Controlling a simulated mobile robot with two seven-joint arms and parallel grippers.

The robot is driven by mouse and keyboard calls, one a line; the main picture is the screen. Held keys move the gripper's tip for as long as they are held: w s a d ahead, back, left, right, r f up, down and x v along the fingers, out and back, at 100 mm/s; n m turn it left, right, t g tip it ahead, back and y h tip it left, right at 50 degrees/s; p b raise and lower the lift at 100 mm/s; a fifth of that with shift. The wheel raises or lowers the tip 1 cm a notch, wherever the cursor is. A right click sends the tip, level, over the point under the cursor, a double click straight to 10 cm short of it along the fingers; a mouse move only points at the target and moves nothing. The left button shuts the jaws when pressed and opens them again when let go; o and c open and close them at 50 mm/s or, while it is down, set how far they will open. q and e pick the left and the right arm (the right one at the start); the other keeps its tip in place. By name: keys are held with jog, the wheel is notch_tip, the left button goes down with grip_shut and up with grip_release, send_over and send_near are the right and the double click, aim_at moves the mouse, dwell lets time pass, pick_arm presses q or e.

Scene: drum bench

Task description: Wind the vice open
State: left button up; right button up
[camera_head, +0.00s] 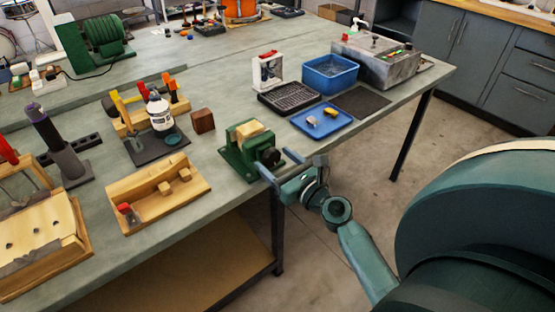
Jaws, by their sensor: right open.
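The green vice (238,157) is at the front edge of the bench, near the middle of the head view. A pale wooden piece (249,130) shows at the top of its jaws. The dark round end of the vice (271,156) faces my right gripper (277,165). My right gripper is open, with its fingers around or just beside that end. Whether they touch it cannot be told. The vice's handle is too small to make out. My left gripper is not in view.
A wooden board with blocks (163,205) lies left of the vice, and a brown cube (203,121) stands behind it. A blue tray (321,131), a black rack (289,97) and a blue tub (331,85) are to the right. The floor before the bench is clear.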

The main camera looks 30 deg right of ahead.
jog(key=c, duration=1)
jog(key=shift+n, duration=0.4)
